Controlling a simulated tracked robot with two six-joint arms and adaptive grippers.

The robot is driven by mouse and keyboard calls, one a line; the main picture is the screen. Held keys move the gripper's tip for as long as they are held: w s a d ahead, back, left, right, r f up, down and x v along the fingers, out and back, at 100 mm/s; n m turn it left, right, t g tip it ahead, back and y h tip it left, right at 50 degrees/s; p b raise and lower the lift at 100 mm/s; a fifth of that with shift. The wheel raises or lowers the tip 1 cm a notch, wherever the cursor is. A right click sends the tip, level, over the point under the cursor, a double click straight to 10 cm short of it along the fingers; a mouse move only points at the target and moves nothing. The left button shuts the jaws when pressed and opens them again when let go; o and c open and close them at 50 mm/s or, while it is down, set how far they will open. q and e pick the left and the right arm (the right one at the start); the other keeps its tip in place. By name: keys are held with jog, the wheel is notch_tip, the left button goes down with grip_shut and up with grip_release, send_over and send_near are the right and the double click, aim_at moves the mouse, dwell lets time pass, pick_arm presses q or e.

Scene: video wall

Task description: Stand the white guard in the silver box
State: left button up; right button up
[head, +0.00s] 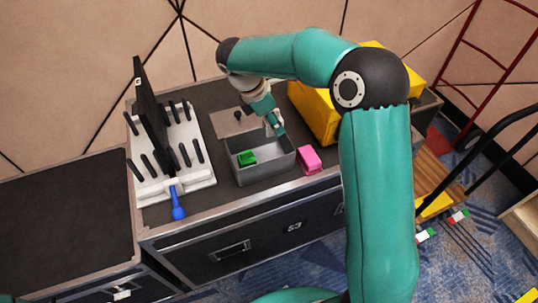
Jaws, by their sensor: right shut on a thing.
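The silver box (266,174) is an open grey box on the dark case top, with a green block (247,158) inside it. My right gripper (276,128) reaches in from above, at the back right corner of the box. It is shut on a small pale piece that looks like the white guard (269,130). The guard is mostly hidden by the gripper and very small in the picture, so its tilt and whether it touches the box cannot be told. My left gripper is not in view.
A pink block (310,160) lies right of the box. A grey lid with a black knob (228,123) lies behind it. Left is a white board with black pegs (202,183), an upright black panel (150,115) and a blue tool (178,206). A yellow case (312,108) stands behind right.

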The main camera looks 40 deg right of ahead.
aim_at(273, 157)
notch_tip(273, 157, down, 12)
jog(key=shift+r+b, duration=0.1)
jog(key=shift+b, duration=0.3)
jog(key=o, duration=1)
jog(key=v, duration=1.2)
jog(key=shift+p, duration=0.45)
